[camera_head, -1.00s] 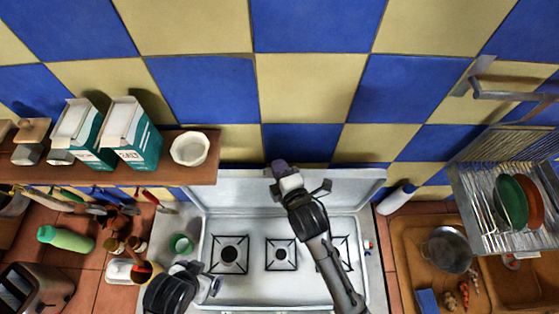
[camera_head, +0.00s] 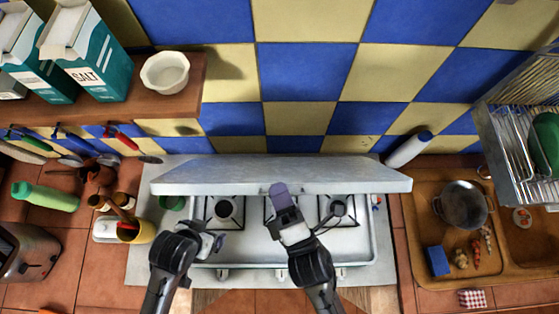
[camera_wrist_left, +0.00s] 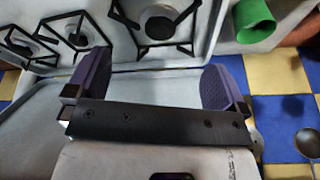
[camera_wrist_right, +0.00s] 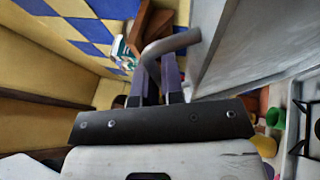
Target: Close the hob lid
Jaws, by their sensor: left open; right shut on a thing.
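The white hob lid (camera_head: 235,173) is hinged at the back of the hob (camera_head: 365,240) and tilted forward, part-way down, over the rear burners. My right gripper (camera_head: 279,192) is at the middle of the lid's front edge. In the right wrist view its fingers (camera_wrist_right: 161,80) are close together around a grey curved bar (camera_wrist_right: 175,43) that runs to the lid (camera_wrist_right: 235,45); the exact grip is partly hidden. My left gripper (camera_head: 214,243) is open over the left front of the hob. In the left wrist view its fingers (camera_wrist_left: 158,75) are wide apart with nothing between them.
A wooden shelf (camera_head: 190,85) with salt boxes (camera_head: 95,60) and a white bowl (camera_head: 165,72) is at upper left. A yellow cup (camera_head: 143,232) and green cup (camera_head: 172,203) stand left of the hob. A bottle (camera_head: 408,150) and sink with a pan (camera_head: 463,205) are right.

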